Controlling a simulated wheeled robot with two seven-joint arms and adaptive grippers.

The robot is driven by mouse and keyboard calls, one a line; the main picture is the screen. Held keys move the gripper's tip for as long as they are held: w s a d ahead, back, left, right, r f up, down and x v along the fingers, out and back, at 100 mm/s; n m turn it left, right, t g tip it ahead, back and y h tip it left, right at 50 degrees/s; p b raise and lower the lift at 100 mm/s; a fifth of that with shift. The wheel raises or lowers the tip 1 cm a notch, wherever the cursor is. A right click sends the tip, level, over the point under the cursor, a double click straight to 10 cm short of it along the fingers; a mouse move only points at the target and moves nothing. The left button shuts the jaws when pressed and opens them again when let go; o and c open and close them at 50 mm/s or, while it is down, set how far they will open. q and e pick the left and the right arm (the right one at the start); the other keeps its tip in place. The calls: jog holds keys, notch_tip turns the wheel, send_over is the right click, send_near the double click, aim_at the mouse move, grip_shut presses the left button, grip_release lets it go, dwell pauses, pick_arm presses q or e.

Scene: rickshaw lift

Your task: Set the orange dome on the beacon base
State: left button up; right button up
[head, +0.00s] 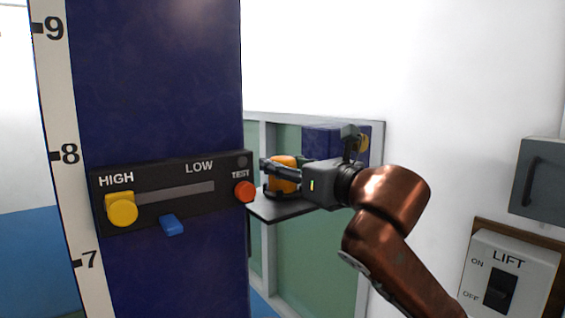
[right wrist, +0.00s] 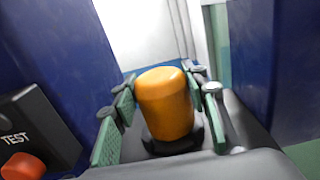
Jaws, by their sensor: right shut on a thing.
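The orange dome (head: 284,180) is between the fingers of my right gripper (head: 277,171), behind the dark blue column's edge. In the right wrist view the dome (right wrist: 165,103) stands roughly upright between the green-padded fingers of the same gripper (right wrist: 163,112), which is shut on it. A dark beacon base (right wrist: 175,144) shows directly below the dome. I cannot tell whether the dome is fully seated or slightly above it. My left gripper is not in view.
A dark shelf (head: 285,209) is under the gripper. The blue column (head: 160,70) with its HIGH/LOW panel (head: 165,218) and red TEST button (head: 245,191) stands close to the left. A LIFT switch box (head: 508,274) is on the right wall.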

jog(key=shift+w+a+f, duration=0.1)
jog(key=shift+f, duration=0.1)
jog(key=o, duration=1.2)
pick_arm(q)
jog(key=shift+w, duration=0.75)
pick_arm(e)
jog(key=shift+o, duration=0.2)
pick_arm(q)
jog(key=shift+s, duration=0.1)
pick_arm(e)
jog(key=shift+r, duration=0.2)
jog(key=shift+s+d, duration=0.2)
jog(key=shift+s, duration=0.05)
pick_arm(q)
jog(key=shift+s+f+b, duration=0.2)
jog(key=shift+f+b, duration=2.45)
jog(key=shift+b, duration=0.05)
pick_arm(e)
jog(key=v, duration=1.1)
jog(key=shift+s+d, duration=0.15)
jog(key=shift+s, duration=0.05)
